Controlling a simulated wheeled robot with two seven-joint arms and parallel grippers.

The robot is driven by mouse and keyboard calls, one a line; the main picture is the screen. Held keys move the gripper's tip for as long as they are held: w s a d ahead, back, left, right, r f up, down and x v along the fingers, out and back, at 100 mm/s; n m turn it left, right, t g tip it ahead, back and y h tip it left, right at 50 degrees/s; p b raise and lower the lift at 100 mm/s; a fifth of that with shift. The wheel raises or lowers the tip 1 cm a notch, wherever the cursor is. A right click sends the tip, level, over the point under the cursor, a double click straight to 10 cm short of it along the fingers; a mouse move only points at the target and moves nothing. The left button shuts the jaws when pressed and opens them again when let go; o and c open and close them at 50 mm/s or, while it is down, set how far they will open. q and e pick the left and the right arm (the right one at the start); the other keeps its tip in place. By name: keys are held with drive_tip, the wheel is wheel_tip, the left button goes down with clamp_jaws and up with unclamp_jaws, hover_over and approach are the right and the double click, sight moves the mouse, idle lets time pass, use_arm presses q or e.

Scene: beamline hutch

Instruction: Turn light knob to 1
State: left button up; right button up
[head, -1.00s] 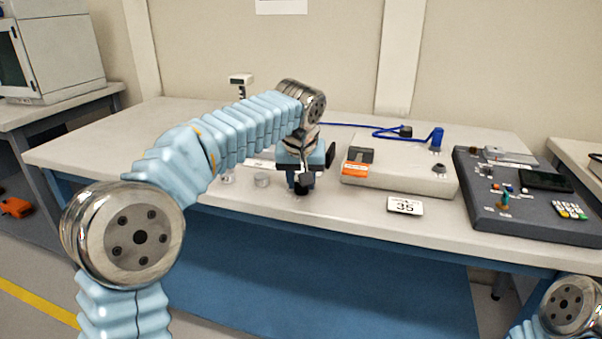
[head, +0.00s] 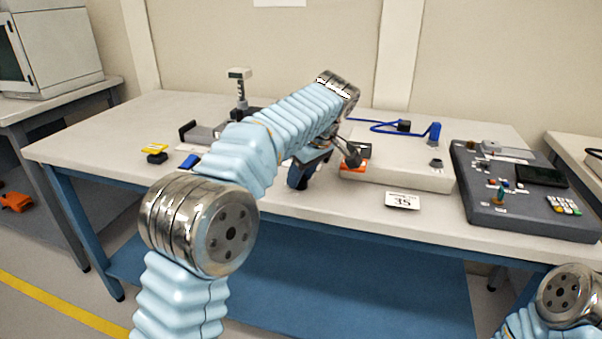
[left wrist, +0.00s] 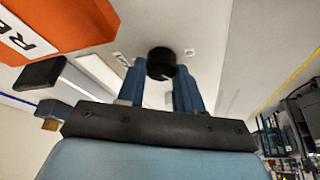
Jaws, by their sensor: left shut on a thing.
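My left arm reaches across the table, and its gripper (head: 302,178) is low over the front middle of the tabletop, left of the orange-labelled item (head: 355,166). In the left wrist view the two blue fingers (left wrist: 160,88) are shut on a black round knob (left wrist: 161,63), one on each side. The knob's pointer and scale cannot be read. In the head view the knob is not clear behind the gripper. The orange item (left wrist: 60,20) also shows close by in the left wrist view. My right gripper is out of view.
A pale box (head: 400,175) with a small dark knob (head: 436,163) and a blue cable (head: 385,127) stands right of the gripper. A card reading 35 (head: 403,200) lies in front. A dark control panel (head: 480,205) is farther right. A yellow-topped item (head: 154,149) lies left.

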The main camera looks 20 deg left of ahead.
use_arm(q)
drive_tip(key=shift+n, duration=0.6)
drive_tip(key=shift+g, duration=0.3)
drive_tip(key=o, duration=1)
drive_tip(key=shift+o, duration=0.2)
